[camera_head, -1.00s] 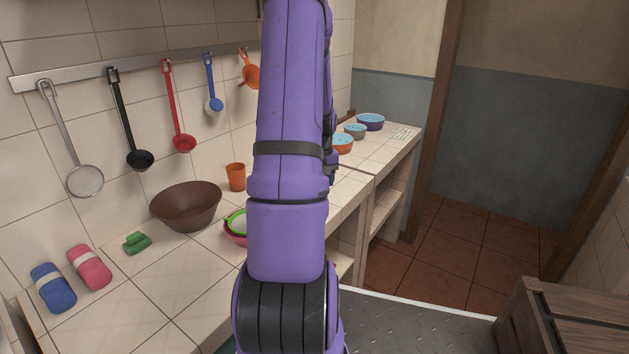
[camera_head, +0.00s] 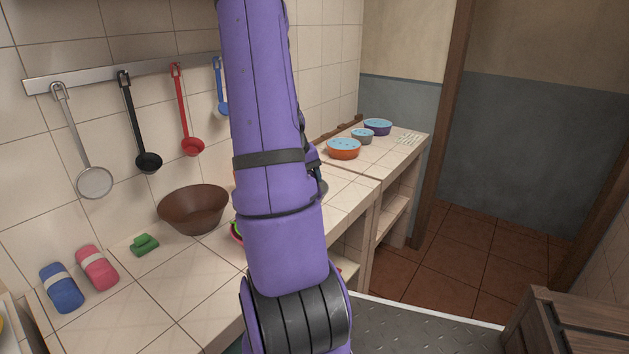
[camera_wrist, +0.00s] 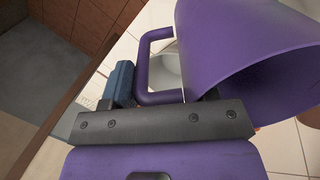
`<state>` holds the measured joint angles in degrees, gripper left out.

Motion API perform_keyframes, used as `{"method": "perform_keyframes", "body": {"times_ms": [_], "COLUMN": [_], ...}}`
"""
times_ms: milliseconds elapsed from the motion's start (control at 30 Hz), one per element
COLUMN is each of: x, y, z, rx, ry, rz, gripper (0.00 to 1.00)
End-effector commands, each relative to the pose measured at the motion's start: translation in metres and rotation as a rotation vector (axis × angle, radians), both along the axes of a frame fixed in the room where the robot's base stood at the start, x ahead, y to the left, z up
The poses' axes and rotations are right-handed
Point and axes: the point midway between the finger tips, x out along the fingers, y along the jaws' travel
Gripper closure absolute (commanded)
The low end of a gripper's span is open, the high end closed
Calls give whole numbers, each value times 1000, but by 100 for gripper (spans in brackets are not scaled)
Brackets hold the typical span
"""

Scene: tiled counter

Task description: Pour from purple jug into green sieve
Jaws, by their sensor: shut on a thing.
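The purple jug (camera_wrist: 245,45) fills the upper right of the wrist view, tilted, with its wide mouth facing right. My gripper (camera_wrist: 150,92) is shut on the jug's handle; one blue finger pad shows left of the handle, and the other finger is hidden. In the head view my purple arm hides the jug and gripper. The green sieve (camera_head: 234,227) shows only as a sliver of green rim left of my arm, over a pink bowl (camera_head: 236,237). Whether anything is in the jug cannot be seen.
A brown bowl (camera_head: 194,210), a green sponge (camera_head: 145,244), and pink (camera_head: 97,267) and blue (camera_head: 62,286) rolls are on the counter. Several utensils hang on the wall rail (camera_head: 105,78). An orange bowl (camera_head: 344,148) stands farther back.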

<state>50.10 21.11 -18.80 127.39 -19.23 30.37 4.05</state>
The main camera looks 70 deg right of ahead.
Motion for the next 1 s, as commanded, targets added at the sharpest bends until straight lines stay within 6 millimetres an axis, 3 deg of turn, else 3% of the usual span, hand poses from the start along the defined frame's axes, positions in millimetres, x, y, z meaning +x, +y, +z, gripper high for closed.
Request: {"method": "perform_keyframes", "body": {"times_ms": [1000], "x": [24], "y": [16], "z": [18], "rx": [-350], "ry": [498], "rz": [0], "gripper": [83]}}
